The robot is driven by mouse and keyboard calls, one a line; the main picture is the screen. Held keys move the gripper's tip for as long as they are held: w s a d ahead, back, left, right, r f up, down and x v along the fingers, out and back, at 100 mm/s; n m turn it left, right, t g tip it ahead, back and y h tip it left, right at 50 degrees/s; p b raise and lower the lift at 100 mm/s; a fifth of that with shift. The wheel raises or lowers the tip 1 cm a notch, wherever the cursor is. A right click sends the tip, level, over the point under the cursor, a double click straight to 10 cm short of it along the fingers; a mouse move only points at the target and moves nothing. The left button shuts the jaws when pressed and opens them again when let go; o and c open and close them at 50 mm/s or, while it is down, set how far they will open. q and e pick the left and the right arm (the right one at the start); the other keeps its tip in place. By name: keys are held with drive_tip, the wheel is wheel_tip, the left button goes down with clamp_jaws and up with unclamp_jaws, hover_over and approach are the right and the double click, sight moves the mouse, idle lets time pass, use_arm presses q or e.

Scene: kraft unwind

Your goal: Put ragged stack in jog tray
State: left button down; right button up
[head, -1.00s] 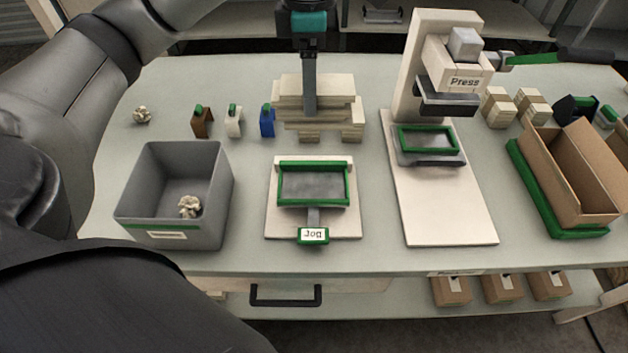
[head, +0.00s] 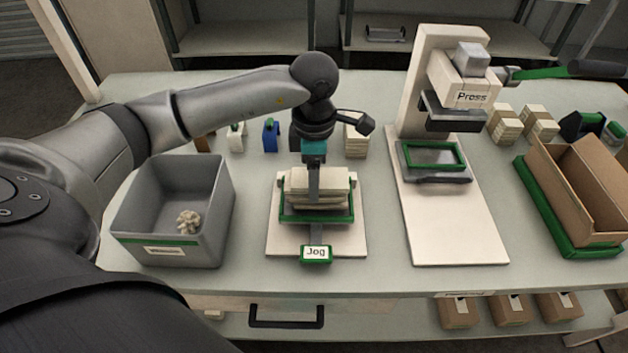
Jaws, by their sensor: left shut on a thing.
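The ragged stack (head: 335,186) is a pile of cream sheets with uneven edges. It sits within the green-rimmed jog tray (head: 287,217) on its pale board, in the middle of the table. My left gripper (head: 314,190) points down over the tray and is shut on the stack, with a finger in front of it. Whether the stack rests on the tray floor is hard to tell. The tray floor is hidden by the stack. The "Jog" label (head: 316,253) faces the front. My right gripper is not in view.
A grey bin (head: 136,222) with a crumpled piece stands left of the jog tray. The press (head: 430,85) stands right, its long board beside the tray. Another cream stack (head: 356,140) is behind. A cardboard box (head: 577,205) is at far right.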

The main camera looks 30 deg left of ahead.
use_arm(q)
drive_tip(key=shift+f, duration=0.65)
drive_tip(key=shift+f, duration=0.15)
unclamp_jaws()
wheel_tip(320, 180, up, 12)
drive_tip(key=shift+p, duration=0.35)
